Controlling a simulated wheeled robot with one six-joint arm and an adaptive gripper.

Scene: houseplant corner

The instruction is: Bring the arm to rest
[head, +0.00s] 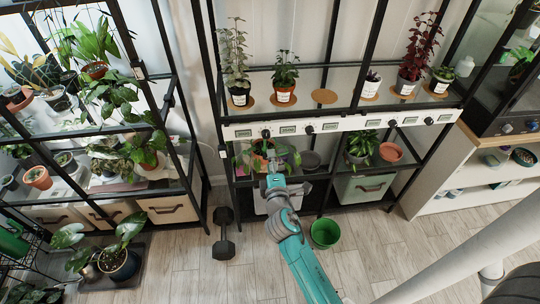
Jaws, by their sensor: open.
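My teal and grey arm reaches up from the bottom middle of the head view towards the middle black-framed plant shelf. My gripper (271,157) is at the arm's far end, in front of the lower part of that shelf, just below the white strip (340,127) with labels and dark knobs. It looks small here; its jaws are open and I see nothing held in them. A leafy plant in an orange-brown pot (258,162) is behind and beside the gripper, partly hidden by it. I cannot tell whether they touch.
Several potted plants and an empty round cork mat (324,96) are on the upper shelf. A dark dumbbell (223,232) and a green bucket (325,233) stand on the floor either side of my arm. A crowded plant rack (170,100) is left, a white cabinet (450,180) right.

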